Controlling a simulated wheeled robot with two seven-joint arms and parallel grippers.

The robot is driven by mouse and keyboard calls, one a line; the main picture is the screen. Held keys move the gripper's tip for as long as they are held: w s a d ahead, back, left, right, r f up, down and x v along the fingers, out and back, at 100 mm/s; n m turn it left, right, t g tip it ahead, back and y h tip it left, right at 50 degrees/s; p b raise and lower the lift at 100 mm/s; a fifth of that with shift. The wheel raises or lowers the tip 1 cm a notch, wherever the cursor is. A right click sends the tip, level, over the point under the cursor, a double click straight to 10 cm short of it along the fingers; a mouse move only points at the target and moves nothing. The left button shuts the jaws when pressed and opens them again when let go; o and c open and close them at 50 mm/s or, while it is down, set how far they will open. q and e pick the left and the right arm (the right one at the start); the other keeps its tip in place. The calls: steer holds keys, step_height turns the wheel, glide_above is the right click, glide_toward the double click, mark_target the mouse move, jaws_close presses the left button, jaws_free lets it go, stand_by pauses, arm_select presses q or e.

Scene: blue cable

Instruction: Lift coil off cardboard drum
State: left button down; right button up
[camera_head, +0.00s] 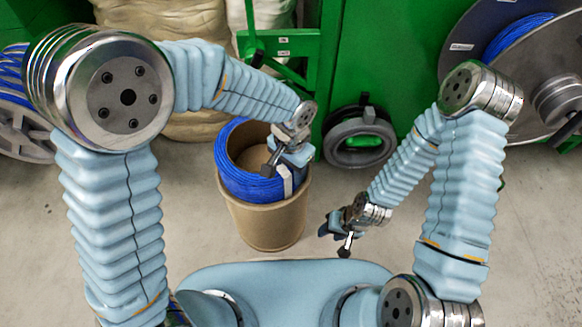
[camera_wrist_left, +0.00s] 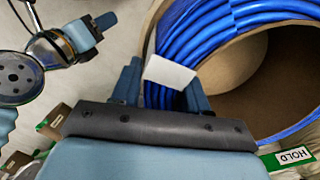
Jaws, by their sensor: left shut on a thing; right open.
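The blue cable coil (camera_head: 248,184) sits around the top of the brown cardboard drum (camera_head: 263,222), in the middle of the head view. My left gripper (camera_head: 281,166) is at the coil's right side and shut on it. In the left wrist view the coil (camera_wrist_left: 225,22) fills the upper right, with a white tag or band (camera_wrist_left: 169,73) between the fingers of my left gripper (camera_wrist_left: 168,85). The drum's hollow inside shows beyond the coil. My right gripper (camera_head: 339,235) is open and empty, to the right of the drum and apart from it.
Behind the drum stand a green frame (camera_head: 285,45) and pale sacks (camera_head: 180,20). A grey ring-shaped reel (camera_head: 360,138) lies on the floor to the right. Large cable reels stand at the far left and right. The concrete floor (camera_head: 540,210) is clear at the right.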

arm_select(q)
steer(key=shift+r+p, duration=0.75)
steer(key=shift+r, duration=0.25)
stand_by(1.4)
steer(key=shift+r+p, duration=2.15)
steer(key=shift+r, duration=0.65)
